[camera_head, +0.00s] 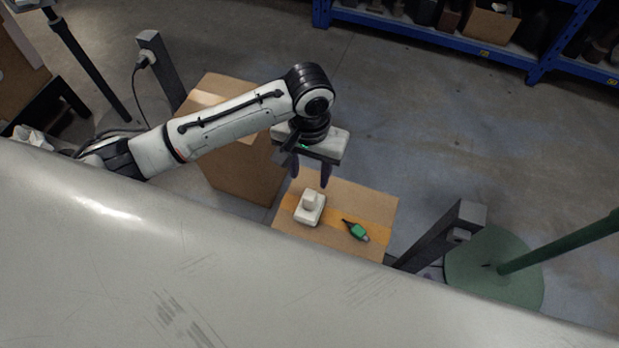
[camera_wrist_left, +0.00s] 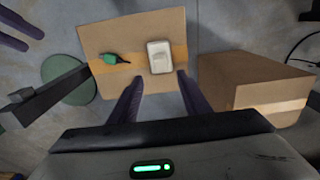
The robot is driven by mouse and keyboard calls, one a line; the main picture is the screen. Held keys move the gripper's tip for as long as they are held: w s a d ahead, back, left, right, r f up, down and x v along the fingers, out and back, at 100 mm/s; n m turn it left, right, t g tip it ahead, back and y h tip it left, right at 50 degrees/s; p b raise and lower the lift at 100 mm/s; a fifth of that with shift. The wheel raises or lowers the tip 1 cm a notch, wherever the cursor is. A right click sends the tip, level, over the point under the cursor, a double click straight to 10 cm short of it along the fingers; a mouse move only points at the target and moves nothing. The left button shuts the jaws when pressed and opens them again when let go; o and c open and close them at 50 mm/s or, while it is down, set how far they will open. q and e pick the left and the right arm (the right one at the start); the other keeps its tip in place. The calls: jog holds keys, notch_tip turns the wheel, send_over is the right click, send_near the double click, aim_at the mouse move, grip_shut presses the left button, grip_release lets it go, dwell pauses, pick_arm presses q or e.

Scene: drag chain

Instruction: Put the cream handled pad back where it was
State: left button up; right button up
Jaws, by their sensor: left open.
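The cream handled pad (camera_head: 309,209) lies on top of a cardboard box (camera_head: 340,250), near its left side, with its handle up. It also shows in the left wrist view (camera_wrist_left: 159,57), on the brown box top (camera_wrist_left: 150,25). My left gripper (camera_head: 310,180) hangs above the box, just behind the pad in the head view. Its two dark fingers are apart with nothing between them, and they also show in the left wrist view (camera_wrist_left: 157,88). The gripper is apart from the pad. My right gripper does not clearly show; dark fingers at the left wrist view's upper left corner may be its.
A green and black tool (camera_head: 357,231) lies on the same box, right of the pad. A taller cardboard box (camera_head: 240,170) stands to the left. A dark post (camera_head: 445,230) and a green round base (camera_head: 500,280) stand to the right. A large pale surface fills the foreground.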

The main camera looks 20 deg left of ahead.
pick_arm(q)
jog(key=s+d+f+m+t+h, duration=0.1)
jog(key=s+d+f+t+h, duration=0.25)
jog(key=d+f+h, duration=0.35)
jog(key=s+a+f+t+y, duration=0.3)
jog(key=s+a+t+y, duration=0.1)
jog(key=s+a, duration=0.5)
jog(key=shift+a+m+t, duration=0.4)
jog(key=shift+a+t, duration=0.15)
jog(key=shift+a, duration=0.15)
jog(key=shift+s, duration=0.15)
